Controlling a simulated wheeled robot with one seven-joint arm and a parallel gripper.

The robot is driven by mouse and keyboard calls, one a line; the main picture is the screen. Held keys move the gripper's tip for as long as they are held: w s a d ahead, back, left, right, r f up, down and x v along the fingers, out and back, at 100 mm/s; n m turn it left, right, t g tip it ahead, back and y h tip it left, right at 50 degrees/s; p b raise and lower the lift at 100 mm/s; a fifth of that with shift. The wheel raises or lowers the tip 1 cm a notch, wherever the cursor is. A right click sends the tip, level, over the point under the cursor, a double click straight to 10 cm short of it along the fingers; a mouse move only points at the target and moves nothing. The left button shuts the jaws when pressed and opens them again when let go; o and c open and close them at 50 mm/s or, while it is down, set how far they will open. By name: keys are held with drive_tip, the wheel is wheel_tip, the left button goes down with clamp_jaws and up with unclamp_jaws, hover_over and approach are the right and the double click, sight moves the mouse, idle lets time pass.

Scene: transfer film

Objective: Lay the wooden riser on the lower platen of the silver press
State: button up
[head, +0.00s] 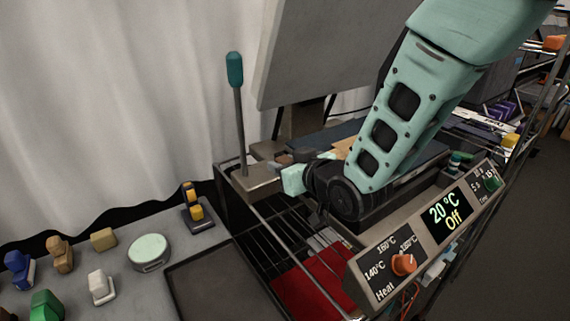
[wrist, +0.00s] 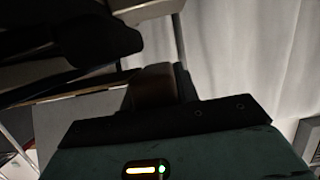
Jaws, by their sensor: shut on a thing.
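The silver press stands open, its grey upper platen (head: 325,50) tilted up at the back. Its lower platen carries a dark pad (head: 402,178), partly hidden by my arm. My gripper (head: 285,163) is low at the left end of the press, near the lever's base. It is shut on a brown block, which appears to be the wooden riser (head: 286,159). The block also shows in front of the gripper in the wrist view (wrist: 152,84). Its lower part and the fingertips are hidden. I cannot tell whether it touches the press.
A lever with a teal grip (head: 235,70) stands upright left of my gripper. A tan piece (head: 345,147) shows behind my arm. The control panel (head: 445,215) reads 20 °C, Off. A red sheet (head: 312,290) lies below. Small blocks and a round tin (head: 149,252) stand left.

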drive_tip(key=shift+f, duration=0.2)
drive_tip(key=o, duration=1.1)
drive_tip(key=shift+s, duration=0.1)
drive_tip(key=b+v, duration=0.5)
drive_tip(key=v, duration=0.3)
drive_tip(key=shift+s+d, duration=0.25)
drive_tip(key=shift+s, duration=0.05)
